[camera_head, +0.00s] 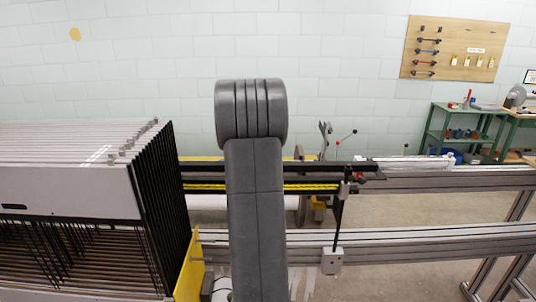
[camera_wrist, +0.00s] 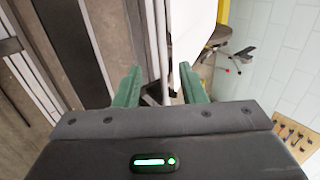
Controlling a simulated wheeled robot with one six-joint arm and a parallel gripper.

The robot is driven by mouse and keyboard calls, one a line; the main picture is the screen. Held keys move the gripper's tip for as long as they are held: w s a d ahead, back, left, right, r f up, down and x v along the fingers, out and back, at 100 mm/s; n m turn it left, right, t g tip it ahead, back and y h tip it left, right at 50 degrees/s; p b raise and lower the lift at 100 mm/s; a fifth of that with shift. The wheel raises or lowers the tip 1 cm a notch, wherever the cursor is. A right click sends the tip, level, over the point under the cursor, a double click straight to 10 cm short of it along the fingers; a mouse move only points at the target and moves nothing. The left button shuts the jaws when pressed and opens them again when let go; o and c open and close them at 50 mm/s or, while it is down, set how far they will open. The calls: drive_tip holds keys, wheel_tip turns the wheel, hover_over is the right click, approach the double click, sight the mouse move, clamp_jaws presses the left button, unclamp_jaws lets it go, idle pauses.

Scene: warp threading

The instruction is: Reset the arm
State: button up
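My gripper (camera_wrist: 158,86) shows in the wrist view with two green fingers spread apart. No object is held between them; pale rails and a white panel show behind the gap. In the head view my grey arm rises in the middle of the picture and hides what is behind it. My gripper is not visible in the head view.
A loom frame with white panels (camera_head: 70,190) and black slats (camera_head: 160,200) stands at left. Metal rails (camera_head: 440,180) run to the right, with a small bracket (camera_head: 332,260) on the lower one. A green workbench (camera_head: 470,125) and wooden tool board (camera_head: 455,48) are at back right.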

drive_tip(key=shift+v, duration=0.85)
drive_tip(key=p+x, duration=0.2)
drive_tip(key=x, duration=1.1)
drive_tip(key=shift+w+f+p, duration=0.2)
drive_tip(key=shift+w+p, duration=0.1)
drive_tip(key=shift+p, duration=0.05)
